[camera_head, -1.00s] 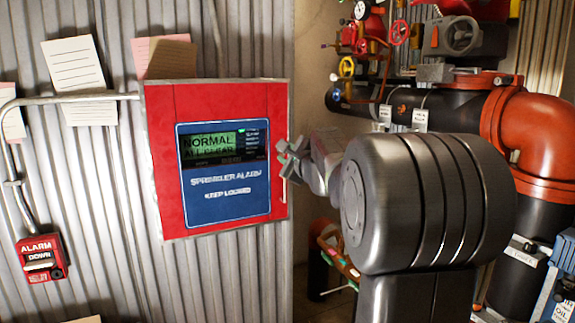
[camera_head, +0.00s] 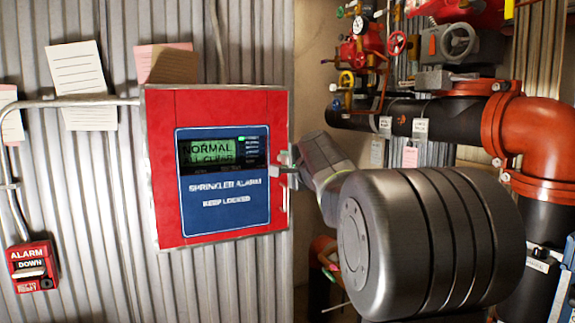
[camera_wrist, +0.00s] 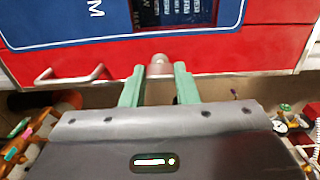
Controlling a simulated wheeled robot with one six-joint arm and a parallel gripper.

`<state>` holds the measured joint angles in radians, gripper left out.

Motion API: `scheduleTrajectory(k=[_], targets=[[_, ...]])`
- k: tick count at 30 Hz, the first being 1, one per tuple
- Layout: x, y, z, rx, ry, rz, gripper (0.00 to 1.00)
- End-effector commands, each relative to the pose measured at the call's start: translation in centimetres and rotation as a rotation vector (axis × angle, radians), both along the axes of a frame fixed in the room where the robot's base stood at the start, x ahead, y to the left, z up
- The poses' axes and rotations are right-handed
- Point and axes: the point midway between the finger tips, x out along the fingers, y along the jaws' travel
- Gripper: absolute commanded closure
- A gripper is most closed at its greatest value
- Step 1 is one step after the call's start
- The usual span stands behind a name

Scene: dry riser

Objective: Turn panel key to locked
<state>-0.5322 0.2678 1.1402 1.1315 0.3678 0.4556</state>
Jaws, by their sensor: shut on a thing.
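The red alarm panel (camera_head: 220,108) is shut on the corrugated wall. Its blue face reads "SPRINKLER ALARM KEEP LOCKED", and its green screen (camera_head: 207,151) reads "NORMAL ALL CLEAR". My gripper (camera_head: 287,168) is at the panel's right edge. In the wrist view, its green fingers (camera_wrist: 159,82) stand on both sides of the small, round, pinkish-grey panel key (camera_wrist: 159,68) and are shut on it. The key's turn position cannot be read. In the head view my gripper hides the key.
A pale door handle (camera_wrist: 75,77) sticks out beside the key. Black and orange pipes (camera_head: 520,135) with valves fill the right side behind my arm. A red alarm box (camera_head: 33,268) and a grey conduit (camera_head: 70,99) are on the wall at left.

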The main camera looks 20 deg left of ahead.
Motion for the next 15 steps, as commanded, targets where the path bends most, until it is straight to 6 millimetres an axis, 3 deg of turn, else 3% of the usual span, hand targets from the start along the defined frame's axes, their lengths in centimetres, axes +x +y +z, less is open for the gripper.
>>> scheduleTrajectory(k=[11,12,15], targets=[[-0.01,0.02,-0.01,-0.005,-0.004,0.001,0.96],[-0.01,0.02,-0.01,-0.005,-0.004,0.001,0.71],[-0.01,0.02,-0.02,-0.004,-0.003,0.001,0.51]])
